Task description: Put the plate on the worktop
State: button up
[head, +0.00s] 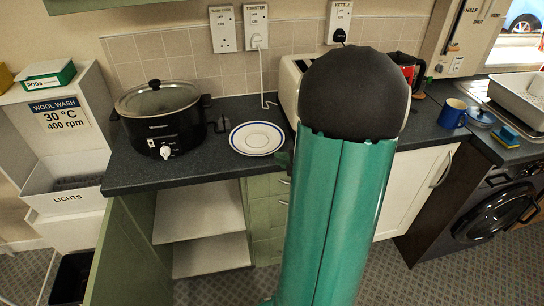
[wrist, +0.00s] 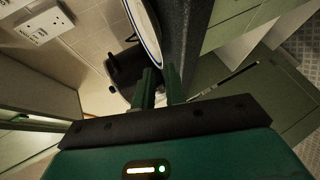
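The plate (head: 257,138), white with a blue ring, lies flat on the dark worktop (head: 180,172) between the slow cooker and the toaster. In the wrist view the plate (wrist: 146,28) shows turned on its side at the top, cut by the frame edge, against the dark worktop (wrist: 187,45). In the head view my arm hides most of the gripper.
A black slow cooker (head: 160,118) stands left of the plate. A white toaster (head: 290,82) is partly behind my arm. A red kettle (head: 405,68) and blue mug (head: 453,113) stand farther right. Below, a green cupboard door (head: 125,255) hangs open.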

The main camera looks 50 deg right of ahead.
jog(key=v, duration=0.5)
jog(key=w+a+r+m+g+h, duration=0.3)
jog(key=w+a+r+m+h, duration=0.2)
jog(key=w+a+r+m, duration=0.45)
jog(key=s+a+r+m+g+y, duration=0.1)
jog(key=s+a, duration=0.5)
jog(key=a, duration=0.6)
jog(key=s+a+r+m+g+y, duration=0.2)
jog(key=s+a+m+g+y, duration=0.2)
jog(key=a, duration=0.8)
jog(key=shift+s+m+y, duration=0.4)
jog(key=shift+s+m, duration=0.45)
jog(key=shift+s, duration=0.35)
jog(key=shift+s, duration=0.15)
